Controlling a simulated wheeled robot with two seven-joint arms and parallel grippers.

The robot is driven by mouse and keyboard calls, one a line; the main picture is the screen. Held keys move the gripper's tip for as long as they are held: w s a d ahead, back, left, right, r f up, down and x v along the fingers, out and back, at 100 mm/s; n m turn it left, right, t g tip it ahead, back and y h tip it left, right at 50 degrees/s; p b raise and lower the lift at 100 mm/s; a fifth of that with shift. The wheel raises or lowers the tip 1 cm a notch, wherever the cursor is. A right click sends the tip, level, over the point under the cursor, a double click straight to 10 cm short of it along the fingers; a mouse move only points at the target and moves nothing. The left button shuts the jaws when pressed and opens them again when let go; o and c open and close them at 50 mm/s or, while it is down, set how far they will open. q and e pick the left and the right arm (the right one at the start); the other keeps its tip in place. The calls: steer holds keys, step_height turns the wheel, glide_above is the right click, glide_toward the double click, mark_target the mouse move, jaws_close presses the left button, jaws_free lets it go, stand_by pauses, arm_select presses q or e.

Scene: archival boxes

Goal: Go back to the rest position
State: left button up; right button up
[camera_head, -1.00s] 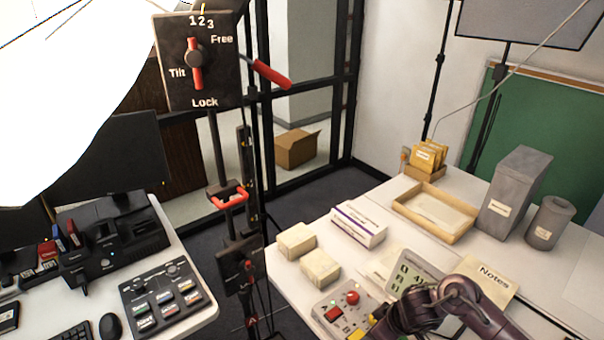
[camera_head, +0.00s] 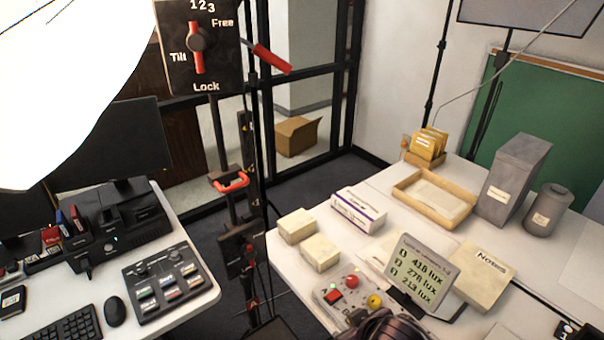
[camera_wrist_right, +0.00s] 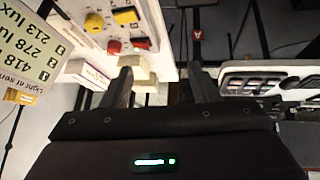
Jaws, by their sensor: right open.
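My right gripper (camera_wrist_right: 160,85) shows in the right wrist view with its two dark fingers apart and nothing between them. In the head view only a dark rounded part of my right arm shows at the bottom edge, in front of the control box (camera_head: 338,297) with red and yellow buttons. The gripper's fingers are not visible there. My left gripper is in neither view.
A light meter display (camera_head: 420,272), a Notes pad (camera_head: 484,277), cream blocks (camera_head: 320,256) and a wooden tray (camera_head: 434,199) are on the right table. A stand with a Tilt/Lock panel (camera_head: 197,45) rises between the tables. A button panel (camera_head: 163,283) is on the left table.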

steer(key=s+d+r+m+g+h, duration=0.2)
steer(key=s+d+r+m+g, duration=0.15)
steer(key=s+d, duration=0.7)
steer(key=s+a+f+b, duration=0.1)
steer(key=s+f+b, duration=0.1)
steer(key=f, duration=1.6)
steer(key=s+a+f+b, duration=0.1)
steer(key=s+f, duration=0.1)
steer(key=f, duration=1.5)
steer(key=s+d+f+g+b, duration=0.1)
steer(key=s+d+f, duration=0.1)
steer(key=s+f, duration=0.7)
steer(key=s+d+f+g+b, duration=0.1)
steer(key=s+f, duration=0.8)
steer(key=s, duration=0.1)
steer(key=shift+d+f, duration=0.35)
steer(key=shift+d, duration=0.05)
